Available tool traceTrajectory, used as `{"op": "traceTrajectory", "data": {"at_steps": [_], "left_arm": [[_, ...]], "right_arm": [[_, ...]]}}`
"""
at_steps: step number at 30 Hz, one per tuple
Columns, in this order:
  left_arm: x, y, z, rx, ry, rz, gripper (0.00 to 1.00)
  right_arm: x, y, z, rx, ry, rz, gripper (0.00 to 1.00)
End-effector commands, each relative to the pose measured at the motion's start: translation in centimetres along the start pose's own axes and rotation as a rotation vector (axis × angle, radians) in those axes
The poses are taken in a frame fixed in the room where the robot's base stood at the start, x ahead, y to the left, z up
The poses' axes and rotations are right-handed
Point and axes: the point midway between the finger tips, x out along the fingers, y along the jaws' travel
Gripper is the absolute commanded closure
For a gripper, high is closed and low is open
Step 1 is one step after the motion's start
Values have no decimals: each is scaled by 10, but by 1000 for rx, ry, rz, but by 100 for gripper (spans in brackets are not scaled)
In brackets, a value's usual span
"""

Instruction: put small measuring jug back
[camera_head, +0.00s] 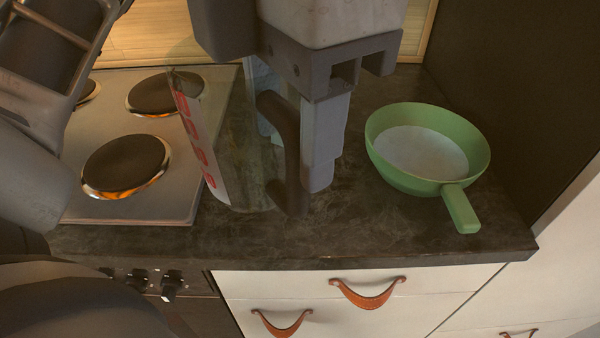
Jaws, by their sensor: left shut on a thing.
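The small measuring jug (206,140) is clear, with red markings on a white strip and a dark handle. It is just right of the hob, over the dark worktop (370,235). My left gripper (308,160) comes down from the top middle and is shut on the jug's handle (284,140). The gripper hides part of the jug's right side. I cannot tell whether the jug's base touches the worktop. My right gripper is not in view.
A green pan (475,145) with its handle toward the front stands right of the gripper. The hob (180,195) with dark round plates is on the left. Below the worktop edge are white drawers (440,290) with leather pulls (368,299). A dark wall closes the right.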

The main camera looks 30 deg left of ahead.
Motion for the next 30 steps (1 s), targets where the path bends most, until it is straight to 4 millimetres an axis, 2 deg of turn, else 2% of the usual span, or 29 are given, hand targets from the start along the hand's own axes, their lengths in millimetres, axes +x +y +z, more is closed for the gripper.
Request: {"op": "traceTrajectory", "data": {"at_steps": [4, 8, 11, 19, 21, 25, 30], "left_arm": [[1, -3, -11, -165, 1, 1, 97], [2, 0, -10, -226, 6, -2, 97], [10, 11, 3, -237, 11, -2, 97], [40, 53, 55, -237, 10, -3, 97], [57, 60, 64, -232, 12, -3, 97], [78, 70, 78, -231, 9, -3, 97], [91, 78, 87, -230, 5, -2, 97]], "right_arm": [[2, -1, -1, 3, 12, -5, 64], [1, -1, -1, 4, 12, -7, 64], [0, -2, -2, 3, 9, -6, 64], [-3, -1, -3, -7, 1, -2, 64], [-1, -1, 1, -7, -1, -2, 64], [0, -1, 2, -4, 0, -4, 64], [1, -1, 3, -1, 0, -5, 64]]}}
